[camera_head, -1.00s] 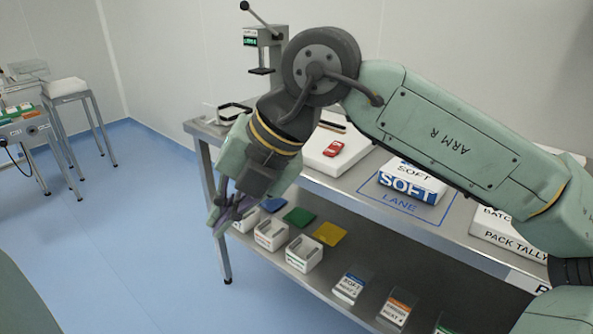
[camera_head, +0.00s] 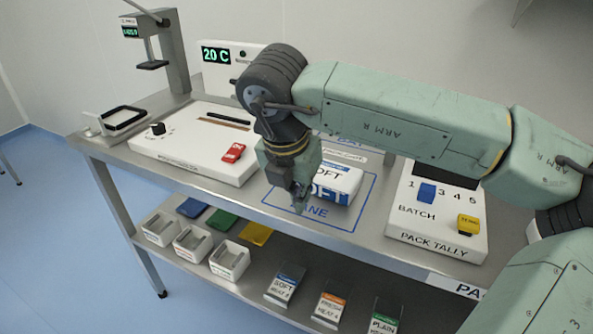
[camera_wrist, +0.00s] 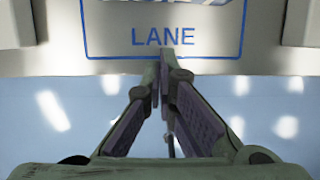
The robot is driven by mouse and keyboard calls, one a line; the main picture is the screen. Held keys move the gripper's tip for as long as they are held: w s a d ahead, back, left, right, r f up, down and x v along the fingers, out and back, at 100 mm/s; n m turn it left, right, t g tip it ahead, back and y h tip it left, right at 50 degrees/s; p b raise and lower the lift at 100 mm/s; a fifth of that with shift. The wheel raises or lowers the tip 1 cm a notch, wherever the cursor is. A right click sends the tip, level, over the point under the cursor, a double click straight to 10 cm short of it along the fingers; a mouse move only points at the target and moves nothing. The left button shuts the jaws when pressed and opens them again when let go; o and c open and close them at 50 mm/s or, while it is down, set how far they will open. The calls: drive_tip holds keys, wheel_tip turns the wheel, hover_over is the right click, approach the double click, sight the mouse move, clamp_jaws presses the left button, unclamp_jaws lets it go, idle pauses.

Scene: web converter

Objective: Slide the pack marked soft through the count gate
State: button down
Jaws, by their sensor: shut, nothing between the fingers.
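The white pack marked SOFT (camera_head: 343,183), with a blue band, lies inside the blue LANE outline (camera_head: 350,229) on the steel bench. My gripper (camera_head: 300,208) is shut and empty, pointing down at the pack's front left in the head view. It hides the left part of the pack. In the wrist view, my fingertips (camera_wrist: 162,70) meet just below the word LANE, over the bench's front edge, with the pack's lower edge (camera_wrist: 165,2) ahead. Behind the pack, some upright parts show partly beneath my arm; I cannot tell whether they are the count gate.
The PACK TALLY board (camera_head: 435,238) stands right of the lane. A white sealer-like unit (camera_head: 190,140) with a red block (camera_head: 233,152) stands left. A 20 C display (camera_head: 216,54) is behind.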

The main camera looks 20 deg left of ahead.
sight(324, 177)
drive_tip(key=shift+x, duration=0.95)
drive_tip(key=w+p, duration=0.2)
drive_tip(key=w, duration=0.1)
drive_tip(key=shift+w, duration=0.15)
drive_tip(key=shift+w+f, duration=0.2)
drive_tip(key=shift+w, duration=0.25)
drive_tip(key=shift+d, duration=0.15)
